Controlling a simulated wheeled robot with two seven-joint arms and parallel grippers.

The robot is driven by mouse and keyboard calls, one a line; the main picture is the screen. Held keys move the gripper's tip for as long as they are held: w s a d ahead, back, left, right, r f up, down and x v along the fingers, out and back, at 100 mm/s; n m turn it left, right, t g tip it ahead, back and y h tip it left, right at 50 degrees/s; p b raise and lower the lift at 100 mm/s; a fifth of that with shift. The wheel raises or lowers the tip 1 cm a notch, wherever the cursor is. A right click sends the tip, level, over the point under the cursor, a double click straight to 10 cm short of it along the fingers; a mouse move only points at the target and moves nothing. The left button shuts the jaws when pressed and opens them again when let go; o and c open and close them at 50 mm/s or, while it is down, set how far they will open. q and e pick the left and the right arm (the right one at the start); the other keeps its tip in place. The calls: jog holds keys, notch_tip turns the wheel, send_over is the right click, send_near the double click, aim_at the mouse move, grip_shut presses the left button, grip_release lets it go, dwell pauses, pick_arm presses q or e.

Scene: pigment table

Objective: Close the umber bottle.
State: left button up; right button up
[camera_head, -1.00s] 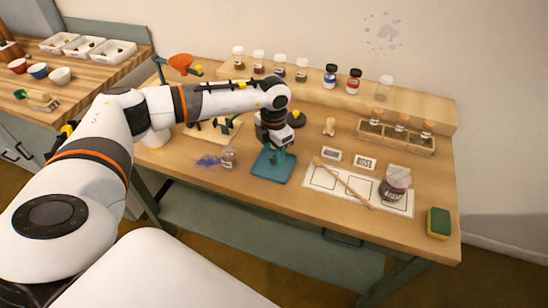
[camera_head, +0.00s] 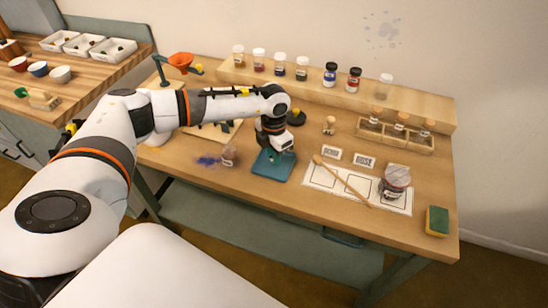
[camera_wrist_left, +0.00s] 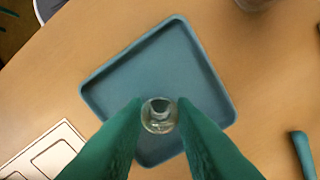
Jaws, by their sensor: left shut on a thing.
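My left gripper (camera_head: 272,153) is low over the teal tray (camera_head: 264,171). In the left wrist view, its green fingers (camera_wrist_left: 160,117) are shut on a small clear round glass piece (camera_wrist_left: 159,113). I cannot tell whether this is a stopper or the top of a vial, or whether it touches the tray (camera_wrist_left: 205,92). My right gripper is not in view.
A glass jar (camera_head: 228,155) stands beside blue powder (camera_head: 207,161). A dark-filled jar (camera_head: 395,181) stands on the white mat (camera_head: 318,177) with a wooden stick (camera_head: 345,183). Corked vials fill a rack (camera_head: 396,136); a sponge (camera_head: 437,221) lies at the right edge.

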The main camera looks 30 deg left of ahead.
pick_arm(q)
notch_tip(320, 180, up, 10)
jog(key=b, duration=0.2)
dwell(0.4)
